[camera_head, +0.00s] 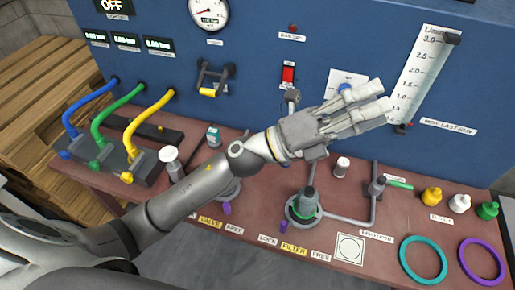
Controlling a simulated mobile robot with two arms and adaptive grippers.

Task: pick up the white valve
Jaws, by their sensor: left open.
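The white valve (459,203) appears to be the small white rounded piece on the reddish bench at the right. It stands between a similar yellow piece (431,196) and a green piece (487,210). My left gripper (380,106) is open and raised in front of the blue panel, up and to the left of the white valve and apart from it. Nothing shows between its fingers. My right gripper is not in view.
The bench (385,258) also holds a teal ring (423,278), a purple ring (502,274), a grey pipe fixture (350,218) and a small white bottle (341,168). Coloured hoses (107,116) stand at the left. The blue panel (260,60) rises behind, with a white scale (424,75).

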